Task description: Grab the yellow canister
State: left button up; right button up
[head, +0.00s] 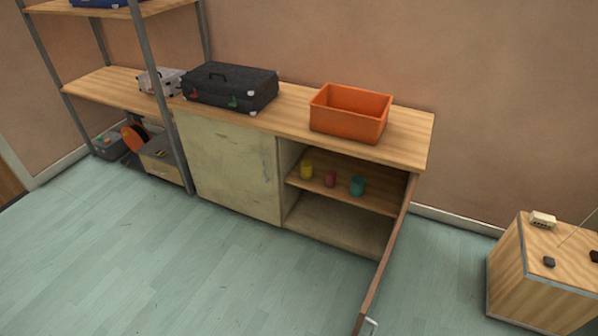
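The yellow canister (307,170) stands upright on the inner shelf of the open right half of a wooden-topped cabinet. It is the leftmost of three small containers there. A dark red one (331,179) stands to its right, and a teal one (357,186) stands further right. They stand apart from each other. Neither of my grippers shows in the head view.
The cabinet's right door (389,258) is swung out into the room. Its left door (234,168) is shut. On top sit an orange bin (350,113) and a dark suitcase (230,86). A wooden box (543,270) stands at right. The floor in front is clear.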

aim_at(305, 166)
jog(key=i+j, duration=0.1)
jog(key=j, duration=0.35)
jog(key=i+j+z, duration=0.1)
jog(key=j, duration=0.4)
jog(key=i+j, duration=0.35)
jog(key=i+j+z, duration=0.1)
jog(key=i+j, duration=0.2)
jog(key=j, duration=0.15)
